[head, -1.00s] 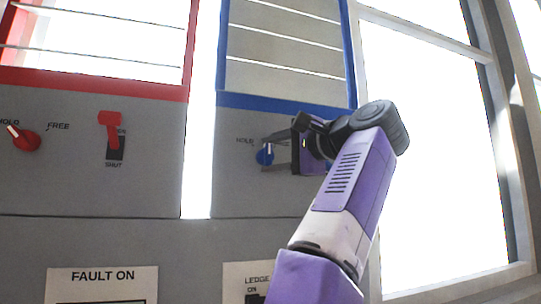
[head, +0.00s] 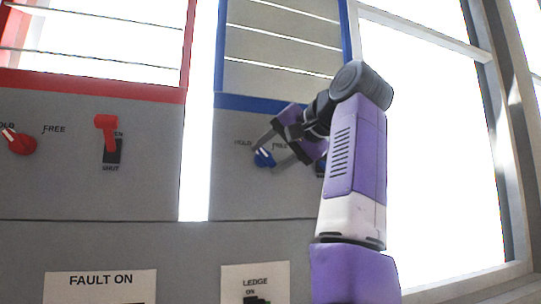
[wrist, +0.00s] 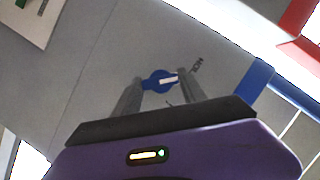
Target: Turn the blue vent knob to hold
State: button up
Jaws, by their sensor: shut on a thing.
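The blue vent knob (head: 264,159) is on the grey panel under the blue-framed louvres. Its white pointer tilts up and left, toward the HOLD label (head: 243,143). The FREE label (head: 280,147) is partly hidden by my gripper. My gripper (head: 265,156) is shut on the knob, one finger on either side, and is rolled over. The wrist view shows the knob (wrist: 153,84) between the two finger tips, with the white pointer toward a nearby label (wrist: 197,65).
A red knob (head: 21,144) and a red lever (head: 106,130) sit on the red-framed panel to the left. Below are a FAULT ON sign (head: 100,281) and a LEDGE plate (head: 255,283). A bright window (head: 430,150) is on the right.

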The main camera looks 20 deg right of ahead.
jog(key=shift+f, duration=0.25)
dwell(0.3)
jog(key=o, duration=1.4)
jog(key=shift+c, duration=0.2)
jog(key=shift+r, duration=0.15)
jog(key=b+v, duration=0.3)
jog(key=v, duration=0.4)
jog(key=shift+s+r, duration=0.2)
jog(key=shift+s, duration=0.15)
